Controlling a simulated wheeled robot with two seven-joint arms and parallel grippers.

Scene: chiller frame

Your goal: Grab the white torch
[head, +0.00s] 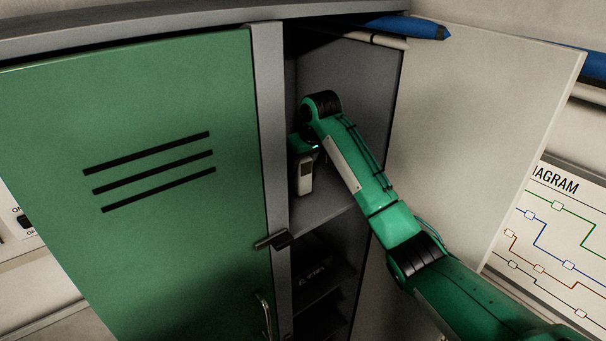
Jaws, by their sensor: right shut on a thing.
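The white torch (305,178) is a small white upright body with a dark patch, inside the open right half of the cabinet, close to the grey middle post. My right gripper (302,152) is directly above it, shut on its upper part. The wrist and the post hide part of the fingers and the torch's top. My left gripper is not in view.
The green left cabinet door (170,240) is closed. The pale right door (475,125) stands open to the right of my arm. A grey shelf (322,205) lies under the torch, with dark lower shelves below. A handle (272,240) juts out at the post.

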